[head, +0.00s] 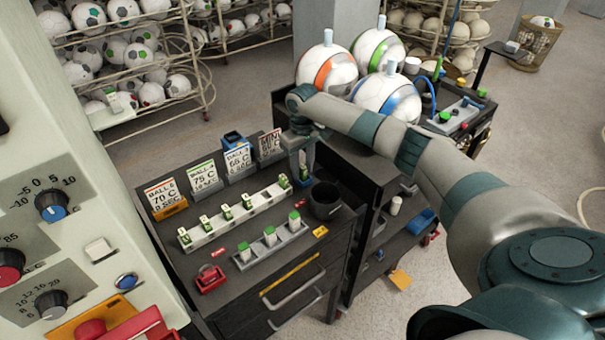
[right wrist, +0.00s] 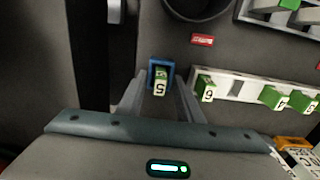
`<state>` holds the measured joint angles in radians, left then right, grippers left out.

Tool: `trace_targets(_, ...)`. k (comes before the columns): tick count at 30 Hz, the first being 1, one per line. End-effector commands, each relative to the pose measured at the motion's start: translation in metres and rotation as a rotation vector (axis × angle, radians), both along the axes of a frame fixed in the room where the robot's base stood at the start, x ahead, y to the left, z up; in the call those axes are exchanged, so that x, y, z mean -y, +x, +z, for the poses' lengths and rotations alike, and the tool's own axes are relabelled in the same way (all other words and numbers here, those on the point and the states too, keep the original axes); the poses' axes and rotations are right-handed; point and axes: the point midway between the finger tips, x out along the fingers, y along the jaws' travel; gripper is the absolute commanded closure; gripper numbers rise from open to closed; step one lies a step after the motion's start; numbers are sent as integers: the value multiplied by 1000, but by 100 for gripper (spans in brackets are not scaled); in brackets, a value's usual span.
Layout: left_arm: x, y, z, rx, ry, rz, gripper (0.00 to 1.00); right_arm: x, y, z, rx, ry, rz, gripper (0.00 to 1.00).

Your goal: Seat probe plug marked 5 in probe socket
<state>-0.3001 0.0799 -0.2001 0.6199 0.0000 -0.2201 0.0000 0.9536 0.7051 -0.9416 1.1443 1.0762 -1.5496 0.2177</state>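A plug with a green top and a white face marked 5 (right wrist: 160,86) stands in the small blue probe socket (right wrist: 151,74) in the right wrist view. My right gripper (right wrist: 160,82) is open, with one finger on each side of the plug and a visible gap to each. In the head view my right gripper (head: 302,165) points down at the far right end of the white plug rack (head: 216,233), and its fingers partly hide the socket. How deep the plug sits is hard to tell. My left gripper is not in view.
The white rack holds several green-topped plugs, with an empty slot (right wrist: 236,89) near the socket. A black cup (head: 325,203) stands close to the right gripper. A grey tray (head: 258,257) of green-topped blocks and a red tray (head: 211,284) lie nearer. Sign cards stand behind the rack.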

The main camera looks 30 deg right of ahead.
Motion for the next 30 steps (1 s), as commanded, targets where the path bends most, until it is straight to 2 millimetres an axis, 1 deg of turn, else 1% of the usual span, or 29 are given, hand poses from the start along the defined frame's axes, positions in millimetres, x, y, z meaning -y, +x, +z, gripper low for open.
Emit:
trace_targets(1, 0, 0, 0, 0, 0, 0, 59, 0, 0, 0, 0, 0, 0, 81)
trace_targets(2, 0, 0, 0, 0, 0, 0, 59, 0, 0, 0, 0, 0, 0, 88)
trace_targets(3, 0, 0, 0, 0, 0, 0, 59, 0, 0, 0, 0, 0, 0, 98)
trace_targets(4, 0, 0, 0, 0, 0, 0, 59, 0, 0, 0, 0, 0, 0, 100)
trace_targets(14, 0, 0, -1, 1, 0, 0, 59, 0, 0, 1, 1, 0, 0, 100)
trace_targets(19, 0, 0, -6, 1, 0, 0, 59, 0, 1, 7, 1, 0, 0, 100)
trace_targets(23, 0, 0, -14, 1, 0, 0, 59, 1, 1, 20, 4, 0, 0, 100)
trace_targets(26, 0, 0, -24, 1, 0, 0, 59, 0, 1, 34, 5, 1, 1, 100)
trace_targets(27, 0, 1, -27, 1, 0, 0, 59, 1, 0, 40, 4, 0, 0, 100)
trace_targets(30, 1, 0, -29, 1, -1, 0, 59, 6, -14, 47, 1, -1, 0, 100)
